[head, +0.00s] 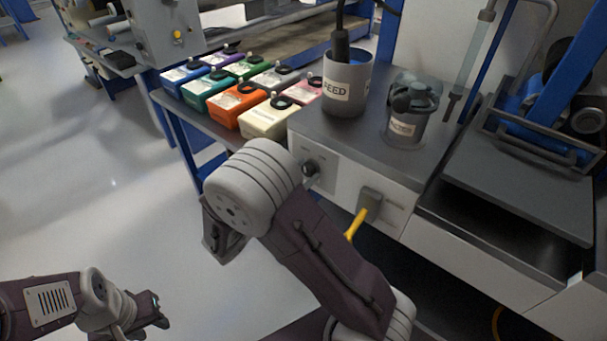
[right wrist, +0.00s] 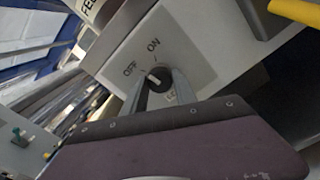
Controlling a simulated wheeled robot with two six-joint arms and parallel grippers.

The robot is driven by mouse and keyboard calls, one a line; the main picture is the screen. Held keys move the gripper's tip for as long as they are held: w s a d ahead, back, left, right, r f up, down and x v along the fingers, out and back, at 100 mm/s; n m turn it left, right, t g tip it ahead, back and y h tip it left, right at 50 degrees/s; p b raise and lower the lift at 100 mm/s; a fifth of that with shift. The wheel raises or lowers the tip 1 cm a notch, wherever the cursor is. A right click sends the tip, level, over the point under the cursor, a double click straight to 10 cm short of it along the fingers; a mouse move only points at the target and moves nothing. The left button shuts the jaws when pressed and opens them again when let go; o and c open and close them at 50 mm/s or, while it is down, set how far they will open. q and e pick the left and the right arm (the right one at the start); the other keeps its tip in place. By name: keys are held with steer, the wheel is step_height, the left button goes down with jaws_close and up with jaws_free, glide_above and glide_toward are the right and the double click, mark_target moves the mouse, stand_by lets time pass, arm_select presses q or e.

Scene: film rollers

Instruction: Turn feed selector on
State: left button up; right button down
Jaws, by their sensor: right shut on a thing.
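The feed selector is a round black knob (right wrist: 158,83) with a white pointer mark, on a light panel marked OFF and ON. In the right wrist view the mark slants up and left, toward OFF. The knob also shows in the head view (head: 311,167) on the front of the grey-topped unit. My right gripper (right wrist: 160,90) has one finger on each side of the knob and is shut on it. In the head view my right wrist hides those fingers. My left gripper (head: 153,306) is low at the left, far from the panel; its finger gap is unclear.
A grey lever block (head: 369,203) with a yellow handle (head: 356,224) sticks out right of the knob. Several coloured boxes (head: 237,102) stand left. The floor at left is clear.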

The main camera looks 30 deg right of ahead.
steer(key=shift+m+b, duration=1.55)
steer(key=shift+m, duration=2.15)
steer(key=c, duration=1)
jaws_free()
steer(key=shift+a, duration=0.1)
